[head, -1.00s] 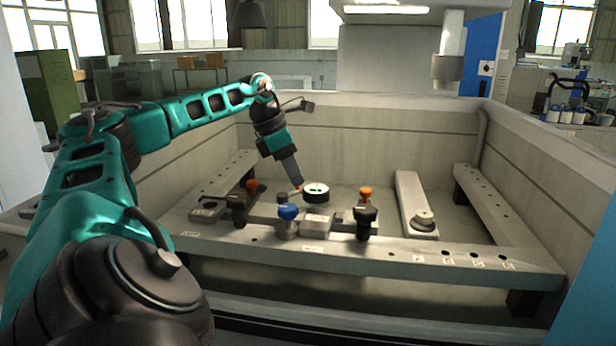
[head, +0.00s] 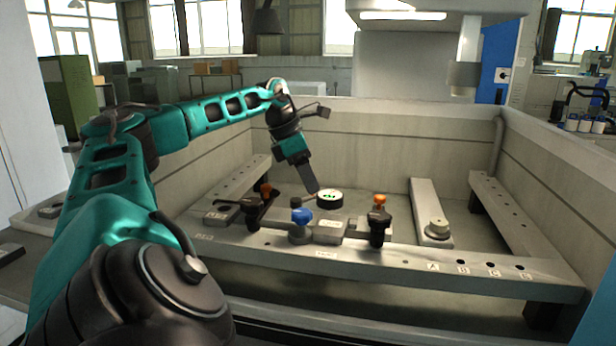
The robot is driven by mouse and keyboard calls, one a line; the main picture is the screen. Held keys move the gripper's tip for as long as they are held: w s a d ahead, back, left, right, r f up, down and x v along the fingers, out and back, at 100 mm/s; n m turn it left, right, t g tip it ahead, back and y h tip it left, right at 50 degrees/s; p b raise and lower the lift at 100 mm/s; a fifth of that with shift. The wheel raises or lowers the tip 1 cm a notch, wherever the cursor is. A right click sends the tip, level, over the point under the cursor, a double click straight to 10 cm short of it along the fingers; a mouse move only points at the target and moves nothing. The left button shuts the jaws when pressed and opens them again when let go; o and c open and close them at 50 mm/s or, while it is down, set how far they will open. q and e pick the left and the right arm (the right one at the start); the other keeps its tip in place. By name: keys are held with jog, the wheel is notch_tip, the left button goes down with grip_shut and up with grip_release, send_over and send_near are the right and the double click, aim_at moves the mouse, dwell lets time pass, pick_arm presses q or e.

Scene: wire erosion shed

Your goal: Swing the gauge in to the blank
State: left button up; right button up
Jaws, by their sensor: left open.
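The gauge (head: 329,198) is a round dial with a dark rim and a pale face with green marks, standing behind the clamps in the tank. A grey block (head: 330,231), which looks like the blank, sits on the front rail between a blue knob (head: 301,218) and the right-hand clamp (head: 378,224). The gauge is behind this block, apart from it in the picture. My left gripper (head: 315,189) reaches down just left of the gauge, open, its tips close to the rim. I cannot tell whether they touch it. My right gripper is out of view.
Clamps with orange knobs stand left (head: 263,200) and right of the block. A round pale fitting (head: 438,228) sits on a bar at the right. The front rail (head: 480,275) has lettered holes. Tank walls enclose the area, and a machine head (head: 465,75) hangs above.

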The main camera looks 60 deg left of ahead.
pick_arm(q)
jog(key=p+v, duration=0.2)
jog(key=v, duration=1.1)
jog(key=shift+p, duration=0.3)
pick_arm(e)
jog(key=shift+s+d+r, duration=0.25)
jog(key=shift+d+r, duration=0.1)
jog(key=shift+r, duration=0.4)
pick_arm(q)
jog(key=shift+w, duration=0.1)
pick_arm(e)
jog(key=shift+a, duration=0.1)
